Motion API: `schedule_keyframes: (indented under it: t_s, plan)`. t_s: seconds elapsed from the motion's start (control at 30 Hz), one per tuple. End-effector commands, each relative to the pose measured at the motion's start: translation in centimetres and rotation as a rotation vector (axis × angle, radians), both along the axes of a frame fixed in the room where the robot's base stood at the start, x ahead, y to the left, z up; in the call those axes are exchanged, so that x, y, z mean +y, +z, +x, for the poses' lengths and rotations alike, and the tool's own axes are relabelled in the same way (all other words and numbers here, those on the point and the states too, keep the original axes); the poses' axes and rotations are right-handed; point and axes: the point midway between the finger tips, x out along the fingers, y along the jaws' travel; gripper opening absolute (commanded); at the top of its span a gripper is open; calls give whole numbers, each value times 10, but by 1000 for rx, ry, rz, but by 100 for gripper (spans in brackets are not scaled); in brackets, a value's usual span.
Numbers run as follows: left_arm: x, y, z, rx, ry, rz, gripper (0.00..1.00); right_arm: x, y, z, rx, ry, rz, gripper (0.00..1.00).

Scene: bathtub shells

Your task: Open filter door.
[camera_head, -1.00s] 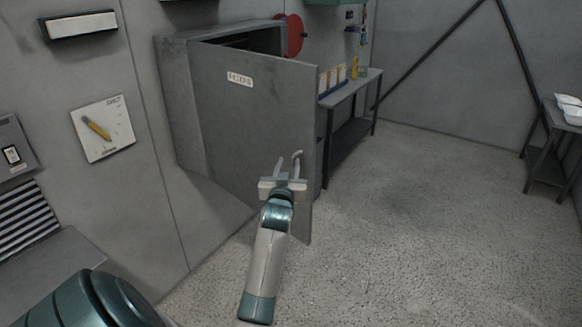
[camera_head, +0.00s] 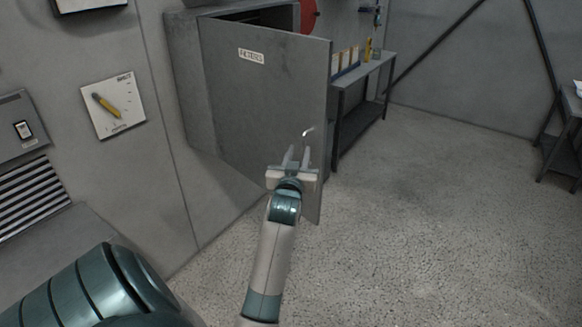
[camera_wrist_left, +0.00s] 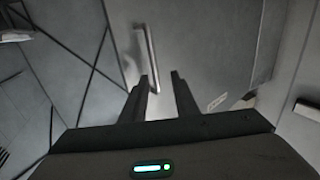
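The grey filter door (camera_head: 265,105), labelled "FILTERS", stands swung out from its wall cabinet (camera_head: 182,90). Its curved metal handle (camera_head: 308,132) is near the door's free edge. My left gripper (camera_head: 297,152) is just in front of the door, below the handle in the head view. My right gripper is not in view.
A wall dial with a yellow pointer (camera_head: 105,105) and a vent (camera_head: 30,195) are at left. A narrow table (camera_head: 362,75) with bottles stands behind the door. Another table (camera_head: 565,120) is at far right. The speckled floor (camera_head: 420,220) between is clear.

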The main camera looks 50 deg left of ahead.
Motion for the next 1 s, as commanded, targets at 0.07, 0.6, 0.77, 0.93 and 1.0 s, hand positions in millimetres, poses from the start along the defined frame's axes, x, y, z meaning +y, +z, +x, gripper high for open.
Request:
schedule_keyframes:
  t_s: [0.07, 0.6, 0.77, 0.93, 1.0]
  plan:
    - [-10, -4, -13, -1, 0, -2, 28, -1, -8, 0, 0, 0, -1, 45]
    - [-67, -2, -91, -1, 2, 1, 28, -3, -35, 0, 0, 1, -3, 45]
    - [-73, -1, -100, -1, 3, -1, 28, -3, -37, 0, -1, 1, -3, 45]
    - [-75, 0, -102, 0, 3, 0, 28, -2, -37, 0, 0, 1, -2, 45]
    - [-75, 0, -102, 0, 3, 0, 28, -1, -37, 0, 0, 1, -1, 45]
